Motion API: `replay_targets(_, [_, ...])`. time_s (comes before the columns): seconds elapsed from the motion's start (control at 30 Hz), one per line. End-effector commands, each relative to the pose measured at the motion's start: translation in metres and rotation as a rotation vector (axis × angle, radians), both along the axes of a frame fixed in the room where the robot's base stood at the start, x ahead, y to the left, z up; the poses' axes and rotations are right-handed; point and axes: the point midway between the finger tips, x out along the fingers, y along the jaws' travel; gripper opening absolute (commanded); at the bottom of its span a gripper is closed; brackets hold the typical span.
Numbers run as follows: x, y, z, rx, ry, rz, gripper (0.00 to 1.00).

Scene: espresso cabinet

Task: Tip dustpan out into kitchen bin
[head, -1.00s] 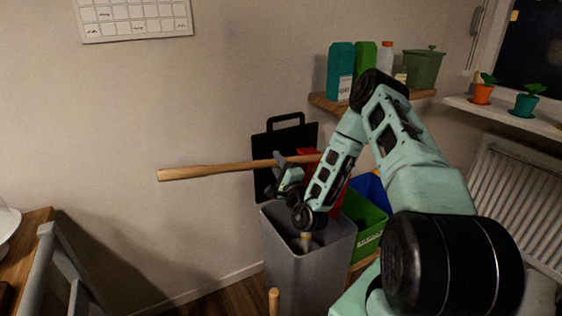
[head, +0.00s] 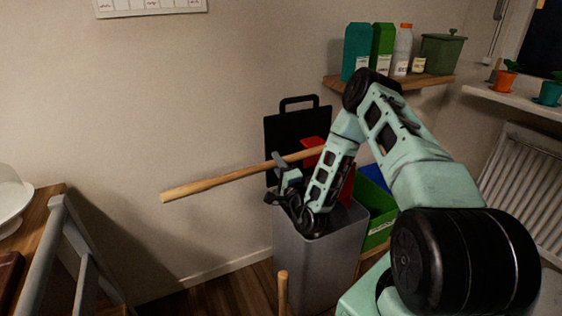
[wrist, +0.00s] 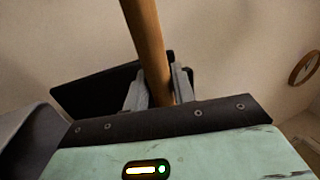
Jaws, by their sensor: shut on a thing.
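My gripper (head: 281,166) is shut on a long wooden handle (head: 215,183), which also runs between the fingers (wrist: 157,88) in the wrist view (wrist: 146,40). The handle slopes up to the right over the bin. A red part (head: 312,143), seemingly the dustpan, shows at its right end, partly hidden behind my arm; whether anything lies in it cannot be told. The grey kitchen bin (head: 297,262) stands open below my gripper. Its black lid (head: 283,125) is raised against the wall. My arm hides most of the bin's opening.
Green (head: 378,228) and blue boxes stand right of the bin. A shelf (head: 415,82) with cartons and bottles is above them. A radiator (head: 530,180) is at the right. A wooden stick (head: 283,290) rises in front of the bin. A grey chair or ladder frame (head: 75,225) stands left.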

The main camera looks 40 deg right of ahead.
Motion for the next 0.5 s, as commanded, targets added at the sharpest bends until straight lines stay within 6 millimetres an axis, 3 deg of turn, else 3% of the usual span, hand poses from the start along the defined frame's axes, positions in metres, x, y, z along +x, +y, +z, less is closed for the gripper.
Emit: replay_targets(0.5, [0.005,0.02,-0.031,-0.133,0.028,0.0,0.0])
